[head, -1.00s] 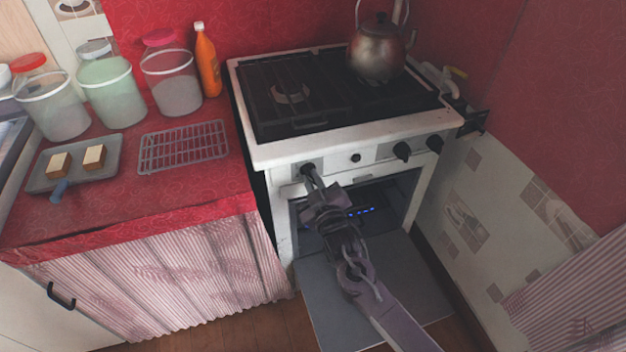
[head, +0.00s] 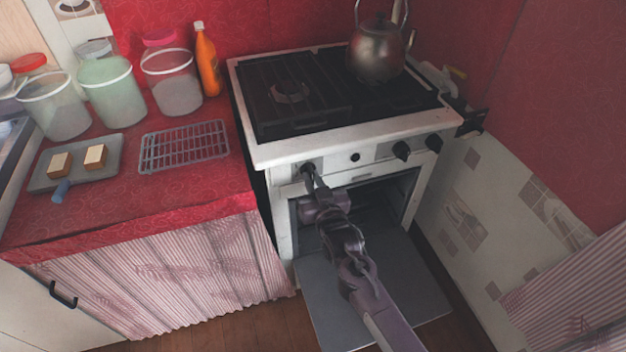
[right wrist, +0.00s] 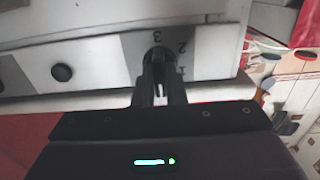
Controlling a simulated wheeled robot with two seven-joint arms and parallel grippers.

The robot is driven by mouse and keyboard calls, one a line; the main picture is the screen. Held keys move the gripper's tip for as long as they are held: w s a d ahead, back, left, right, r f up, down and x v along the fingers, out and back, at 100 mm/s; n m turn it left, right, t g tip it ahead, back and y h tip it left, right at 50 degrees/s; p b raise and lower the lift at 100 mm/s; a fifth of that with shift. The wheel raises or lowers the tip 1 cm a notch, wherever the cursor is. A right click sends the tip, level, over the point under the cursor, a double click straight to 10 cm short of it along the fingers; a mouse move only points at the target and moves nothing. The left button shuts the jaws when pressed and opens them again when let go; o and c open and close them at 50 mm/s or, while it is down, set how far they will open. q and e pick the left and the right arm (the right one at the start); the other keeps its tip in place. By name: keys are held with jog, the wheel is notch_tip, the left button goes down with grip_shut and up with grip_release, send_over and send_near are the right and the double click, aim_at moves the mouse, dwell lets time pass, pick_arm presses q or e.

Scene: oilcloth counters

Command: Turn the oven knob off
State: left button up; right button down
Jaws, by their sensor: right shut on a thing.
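The white oven (head: 285,225) stands in the middle of the head view, its front panel carrying dark knobs. My right gripper (head: 311,175) reaches up to the leftmost oven knob (head: 307,168) and is shut on it. In the right wrist view, the fingers (right wrist: 159,88) close around the dark knob (right wrist: 157,56), with the numbers 1, 2 and 3 printed beside it. The fingers cover part of the knob, so its exact pointer setting is hard to read. My left gripper is not in view.
The oven door (head: 385,290) is open and lies flat below my right arm. Two more knobs (head: 402,151) (head: 434,143) sit right of a small button (head: 355,157). A kettle (head: 378,55) stands on the stove. A red counter with jars (head: 108,92) is at left.

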jog(key=shift+f, duration=0.1)
jog(key=c, duration=1.5)
grip_release()
jog(key=v, duration=0.8)
jog(key=shift+w, duration=0.1)
jog(key=s+d+f+g+h+p, duration=0.1)
jog(key=s+d+f+g, duration=0.3)
jog(key=f, duration=0.6)
jog(key=s+d+f+g+h+p, duration=0.1)
jog(key=s+d+f+g, duration=0.15)
jog(key=s+f, duration=0.55)
jog(key=s+d+f+g+h+p, duration=0.1)
jog(key=s+d+f+g, duration=0.15)
jog(key=f, duration=0.95)
jog(key=s+d+f+g+h, duration=0.1)
jog(key=s+d+f+g, duration=0.1)
jog(key=s, duration=0.8)
jog(key=s+d+f+g+p, duration=0.1)
jog(key=s+d+f, duration=0.4)
jog(key=s, duration=0.5)
jog(key=s+d+f+m+g+h+p, duration=0.1)
jog(key=s+d+f+g, duration=0.3)
jog(key=s, duration=0.6)
jog(key=shift+s+d+f+h, duration=0.1)
jog(key=shift+d+f+h, duration=0.05)
jog(key=shift+f, duration=0.5)
jog(key=shift+s+d+f+h, duration=0.1)
jog(key=shift+f+h, duration=0.05)
jog(key=shift+f, duration=0.45)
